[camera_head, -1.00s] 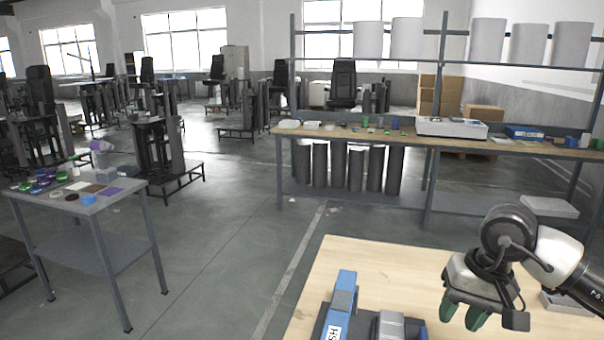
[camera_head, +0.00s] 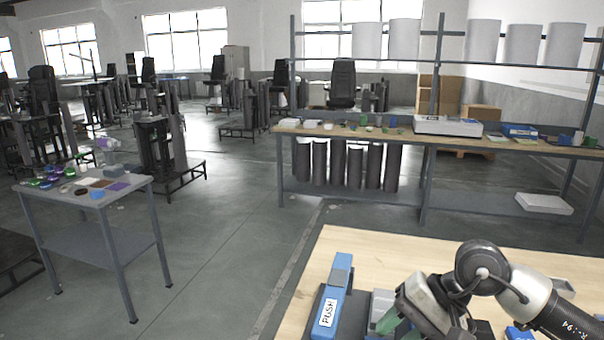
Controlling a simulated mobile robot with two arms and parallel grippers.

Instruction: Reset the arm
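My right gripper (camera_head: 398,328) comes in from the right and hangs low over the near wooden table (camera_head: 385,250). Its green-tipped fingers point down and left, beside a grey block-like part of the device on the table. The fingertips are partly cut off by the bottom edge, so I cannot tell whether they are apart or hold anything. A blue bar (camera_head: 331,305) with a white "PUSH" label lies on a dark base left of the gripper. My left gripper is not in view.
A grey side table (camera_head: 100,214) with small coloured items stands at the left. A long wooden bench (camera_head: 390,137) with boxes and small parts stands at the back right. Open floor (camera_head: 225,240) lies between them. Blue and dark items sit under my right arm.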

